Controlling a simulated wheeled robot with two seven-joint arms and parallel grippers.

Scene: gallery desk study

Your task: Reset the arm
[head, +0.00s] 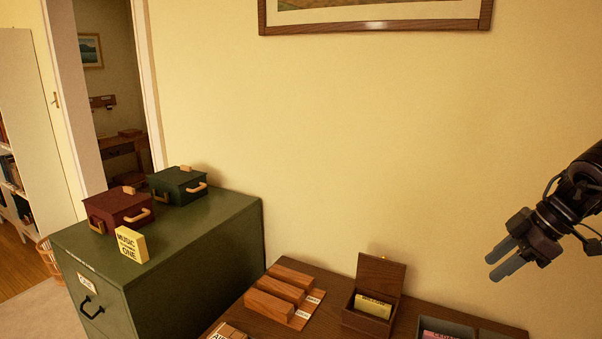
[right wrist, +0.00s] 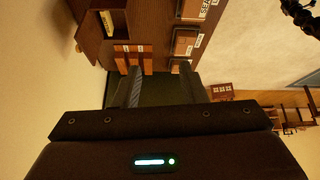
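My right gripper (head: 505,262) shows at the right of the head view, raised in front of the bare wall above the right end of the desk. Its two grey fingers are apart with nothing between them. In the right wrist view the same gripper (right wrist: 162,85) has its fingers spread, with a dark green surface far behind the gap. My left gripper is not in the head view. A black jointed part, probably of my left arm, cuts into the upper right corner of the right wrist view; its fingers cannot be made out.
A green cabinet (head: 180,255) carries a red box (head: 118,208), a dark green box (head: 177,186) and a yellow block (head: 131,244). The desk (head: 412,307) holds a wooden slotted block (head: 283,293), an open wooden box (head: 381,272) and a grey tray (head: 458,325). Air around my right gripper is clear.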

